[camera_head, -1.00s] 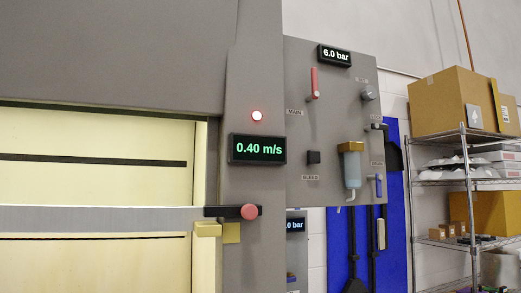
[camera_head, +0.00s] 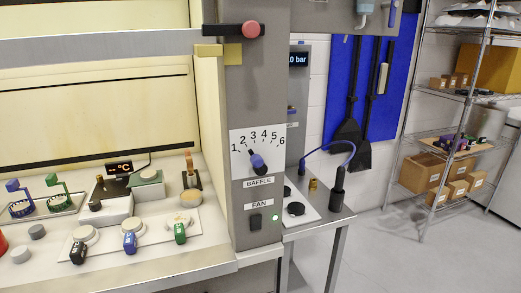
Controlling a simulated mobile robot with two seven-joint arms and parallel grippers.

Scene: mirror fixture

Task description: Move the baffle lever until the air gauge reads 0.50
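The baffle lever (camera_head: 258,163) is a dark blue handle on a white dial plate (camera_head: 238,170) marked 1 to 6, above a "BAFFLE" label. It is tilted: its upper end leans left toward the low numbers, about 2 to 3, and its thicker end points down and right. The exact reading is too small to tell. The air gauge is out of the picture now; it read 0.40 m/s in the earlier frame. Neither of my grippers is in view.
A black fan switch (camera_head: 255,222) with a green light sits below the dial. The cabinet's worktop (camera_head: 165,262) at left holds several bottles, stands and a °C display (camera_head: 119,168). The red-ended sash handle (camera_head: 252,30) is above. A side bench (camera_head: 318,225) stands right; open floor lies beyond.

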